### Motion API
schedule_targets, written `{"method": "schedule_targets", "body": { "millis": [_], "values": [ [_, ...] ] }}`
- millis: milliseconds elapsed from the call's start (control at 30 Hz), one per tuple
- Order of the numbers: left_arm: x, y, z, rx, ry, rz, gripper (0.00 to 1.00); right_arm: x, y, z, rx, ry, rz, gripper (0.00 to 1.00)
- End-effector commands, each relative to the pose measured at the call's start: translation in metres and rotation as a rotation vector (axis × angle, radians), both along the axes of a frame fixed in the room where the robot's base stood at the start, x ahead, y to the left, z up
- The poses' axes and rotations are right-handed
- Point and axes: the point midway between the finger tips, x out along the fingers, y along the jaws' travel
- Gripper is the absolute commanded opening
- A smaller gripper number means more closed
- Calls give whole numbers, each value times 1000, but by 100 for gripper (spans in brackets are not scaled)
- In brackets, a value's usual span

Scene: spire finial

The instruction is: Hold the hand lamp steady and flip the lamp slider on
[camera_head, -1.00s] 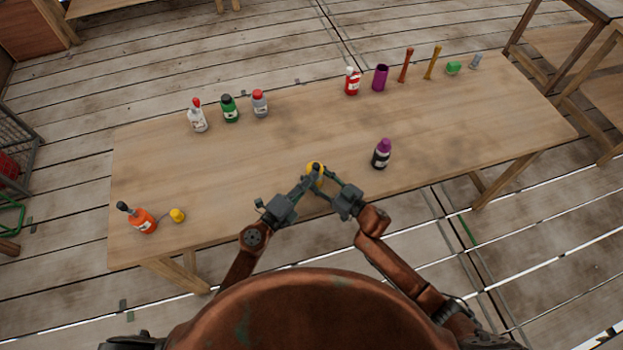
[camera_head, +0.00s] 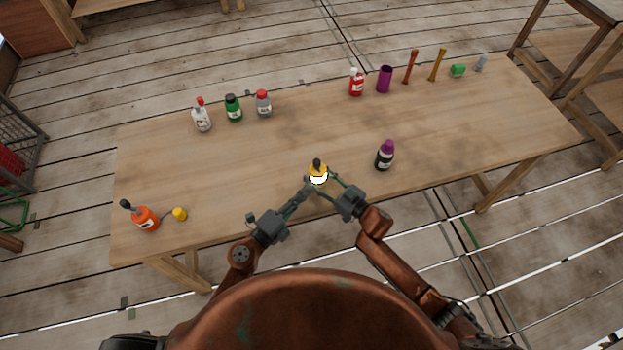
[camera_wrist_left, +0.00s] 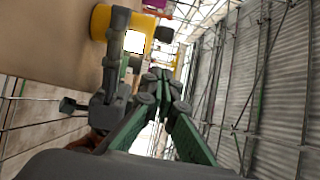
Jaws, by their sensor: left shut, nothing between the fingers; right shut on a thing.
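The hand lamp (camera_head: 318,170) is yellow with a dark top and stands near the front edge of the table. A bright white glowing patch shows on its front. In the left wrist view the lamp (camera_wrist_left: 103,22) also shows its white patch, at the upper left. My right gripper (camera_head: 329,183) is shut on the lamp from the right. My left gripper (camera_head: 309,189) is shut and empty, just in front and left of the lamp; its green fingers are together in the left wrist view (camera_wrist_left: 165,80). The slider itself is too small to make out.
The table (camera_head: 250,160) is clear around the lamp. A black bottle with a purple cap (camera_head: 385,155) stands to the right. An orange bottle (camera_head: 145,217) and a yellow object (camera_head: 179,214) are at the left. Several bottles and tools line the back edge.

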Motion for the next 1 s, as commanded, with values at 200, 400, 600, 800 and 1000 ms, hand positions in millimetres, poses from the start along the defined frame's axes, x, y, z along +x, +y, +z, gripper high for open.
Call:
{"method": "schedule_targets", "body": {
  "millis": [200,400,600,800,1000],
  "values": [
    [-33,26,0,-1,2,1,0,0,0,0,0,0,0,12],
    [-46,36,0,0,0,1,0,0,0,0,1,-1,0,12],
    [-47,37,1,0,-1,0,0,0,0,0,1,-1,0,12],
    [-47,37,0,0,-1,0,0,0,0,0,1,-1,0,12],
    [-47,37,0,0,-1,0,0,0,0,0,1,-1,0,52]
  ]
}}
